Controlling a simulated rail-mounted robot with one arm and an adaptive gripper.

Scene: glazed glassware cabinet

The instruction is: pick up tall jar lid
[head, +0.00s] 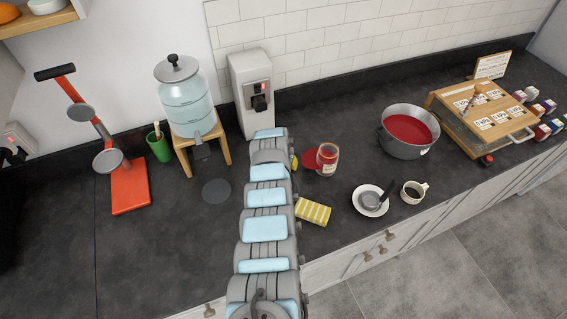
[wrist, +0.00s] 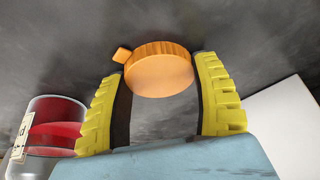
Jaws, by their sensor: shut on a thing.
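The lid, a round orange disc with a ridged edge (wrist: 160,72), shows between the yellow fingertips of my gripper (wrist: 158,66) in the wrist view. My gripper is shut on it. A small orange block (wrist: 121,54) shows at the lid's upper left; I cannot tell if it is part of it. A glass jar with red contents and a label (wrist: 52,135) is left of the fingers; in the head view the jar (head: 327,158) stands right of my arm's end. There my arm hides the lid and most of my gripper, leaving a bit of yellow finger (head: 294,163).
A yellow striped cloth or sponge (head: 313,211) lies near the counter's front edge. A plate (head: 360,203), a cup (head: 414,191) and a pot of red stuff (head: 409,130) stand to the right. A glass dispenser (head: 186,100) on a wooden stand is left. Dark counter around (head: 215,240) is clear.

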